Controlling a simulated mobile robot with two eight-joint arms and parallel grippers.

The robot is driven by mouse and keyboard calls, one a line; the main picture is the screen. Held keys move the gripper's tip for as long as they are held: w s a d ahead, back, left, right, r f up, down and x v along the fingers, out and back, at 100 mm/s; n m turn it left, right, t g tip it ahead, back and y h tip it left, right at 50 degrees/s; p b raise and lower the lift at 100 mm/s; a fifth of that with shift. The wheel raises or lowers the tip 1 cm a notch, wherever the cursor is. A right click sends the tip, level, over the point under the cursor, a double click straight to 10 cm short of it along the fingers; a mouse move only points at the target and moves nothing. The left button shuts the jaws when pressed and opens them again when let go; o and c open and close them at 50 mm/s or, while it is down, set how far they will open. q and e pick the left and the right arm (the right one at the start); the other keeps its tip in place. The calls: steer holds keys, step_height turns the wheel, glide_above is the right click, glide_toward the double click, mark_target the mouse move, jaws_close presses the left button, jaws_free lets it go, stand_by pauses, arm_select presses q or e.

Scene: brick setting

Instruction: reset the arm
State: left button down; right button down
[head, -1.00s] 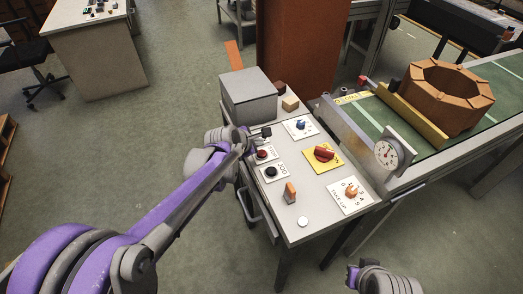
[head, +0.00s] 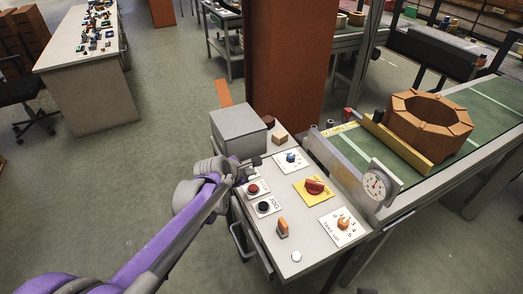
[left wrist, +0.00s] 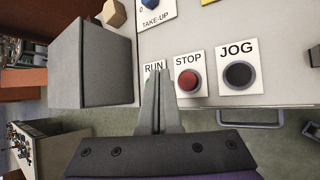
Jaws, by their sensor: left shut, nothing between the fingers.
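My left gripper (head: 254,162) reaches in from the left to the near left edge of the control table (head: 262,225). In the left wrist view its fingers (left wrist: 158,75) are shut with nothing between them, over the RUN plate (left wrist: 154,68). The fingers hide whatever is on that plate. Just right of them are the red STOP button (left wrist: 190,82) and the black JOG button (left wrist: 238,75). In the head view the red button (head: 252,189) and black button (head: 264,207) sit just below the gripper. My right gripper is out of view.
A grey box (head: 238,138) stands close behind the gripper. The table also bears a red knob on a yellow plate (head: 303,195), a blue knob (head: 291,158), orange switches (head: 282,228) and a dial gauge (head: 376,184). A conveyor with a brick ring (head: 430,122) lies right. Open floor lies left.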

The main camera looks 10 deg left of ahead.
arm_select(q)
steer(key=s+a+m+g+y+p, duration=0.1)
steer(key=s+a+m+p, duration=0.1)
steer(key=s+m, duration=0.9)
steer(key=s+a+r+m+g+y+p, duration=0.1)
steer(key=s+a+m+g+y+p, duration=0.1)
steer(key=s+m, duration=1)
steer(key=s+a, duration=0.1)
steer(key=s, duration=0.7)
steer(key=shift+s+a+r+p, duration=0.2)
steer(key=shift+s+a+p, duration=0.05)
steer(key=shift+p, duration=0.15)
